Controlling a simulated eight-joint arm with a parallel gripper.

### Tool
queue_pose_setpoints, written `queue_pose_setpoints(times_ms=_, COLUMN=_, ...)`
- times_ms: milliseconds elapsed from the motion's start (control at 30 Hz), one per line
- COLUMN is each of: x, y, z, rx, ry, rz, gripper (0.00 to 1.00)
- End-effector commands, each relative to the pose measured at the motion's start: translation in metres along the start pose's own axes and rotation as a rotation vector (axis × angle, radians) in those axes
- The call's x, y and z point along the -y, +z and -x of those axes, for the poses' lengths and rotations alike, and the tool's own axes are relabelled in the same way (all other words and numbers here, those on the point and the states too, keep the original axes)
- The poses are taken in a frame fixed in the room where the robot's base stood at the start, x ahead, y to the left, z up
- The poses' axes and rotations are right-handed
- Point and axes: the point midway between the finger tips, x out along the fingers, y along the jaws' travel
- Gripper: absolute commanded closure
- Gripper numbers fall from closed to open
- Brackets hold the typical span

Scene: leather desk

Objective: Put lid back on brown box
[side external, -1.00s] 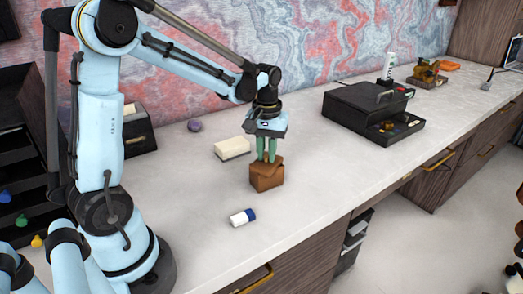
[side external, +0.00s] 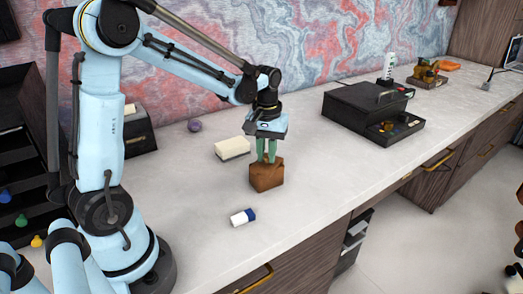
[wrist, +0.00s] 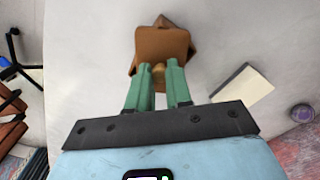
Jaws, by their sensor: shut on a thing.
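The brown box (side external: 266,181) stands on the light desktop in front of my arm. Its brown lid (wrist: 163,43) shows in the wrist view as a squarish plate with a small round knob. My gripper (side external: 266,157) points down over the box, its green fingers shut on the lid's knob; the fingers also show in the wrist view (wrist: 158,80). The lid lies at the box's top and looks turned relative to the box, whose corners (wrist: 163,20) stick out past its edges. I cannot tell whether the lid is fully seated. Most of the box is hidden under the lid in the wrist view.
A white-and-blue eraser (side external: 243,217) lies in front of the box. A cream block (side external: 232,148) is behind it to the left, with a purple round thing (side external: 194,126) farther back. A black case (side external: 365,110) stands to the right.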

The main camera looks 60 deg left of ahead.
Motion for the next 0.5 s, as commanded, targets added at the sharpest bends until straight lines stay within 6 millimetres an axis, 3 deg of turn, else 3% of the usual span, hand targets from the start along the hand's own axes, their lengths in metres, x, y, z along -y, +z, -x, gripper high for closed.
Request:
queue_pose_setpoints(times_ms=100, x=0.0000, y=0.0000, z=0.0000, rx=0.000, ry=0.000, rz=0.000, gripper=1.00)
queue_pose_setpoints(times_ms=133, x=0.0000, y=0.0000, z=0.0000, rx=0.000, ry=0.000, rz=0.000, gripper=0.79)
queue_pose_setpoints(times_ms=300, x=0.0000, y=0.0000, z=0.0001, rx=0.000, ry=0.000, rz=0.000, gripper=0.53)
queue_pose_setpoints(times_ms=500, x=0.0000, y=0.0000, z=0.0001, rx=0.000, ry=0.000, rz=0.000, gripper=0.51)
